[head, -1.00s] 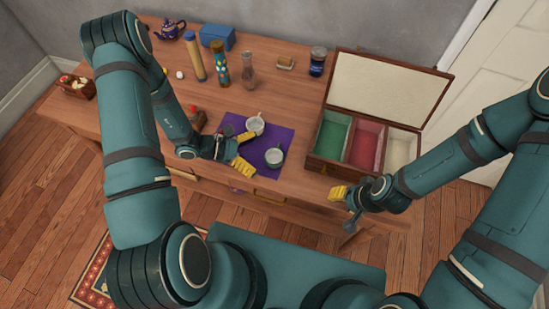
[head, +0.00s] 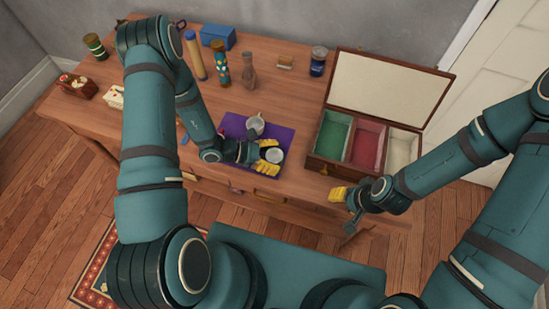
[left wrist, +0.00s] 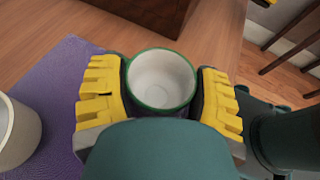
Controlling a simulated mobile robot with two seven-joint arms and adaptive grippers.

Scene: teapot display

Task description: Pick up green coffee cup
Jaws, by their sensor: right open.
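The green coffee cup (head: 275,156) stands on the purple mat (head: 230,124), its white inside and green rim facing up. My left gripper (head: 268,155) is around it, with one yellow finger on each side. In the left wrist view the cup (left wrist: 160,80) sits between the fingers of the left gripper (left wrist: 162,97). The fingers look spread, with a narrow dark gap at the right; contact is hard to tell. The cup's lower part is hidden. My right gripper (head: 340,195) is open and empty at the table's front edge.
A pale cup (head: 256,125) stands on the mat just behind the gripper; it also shows in the left wrist view (left wrist: 15,130). An open wooden box (head: 318,166) with coloured compartments stands right of the mat. Bottles, a jar (head: 318,62) and a blue box (head: 218,37) stand at the back.

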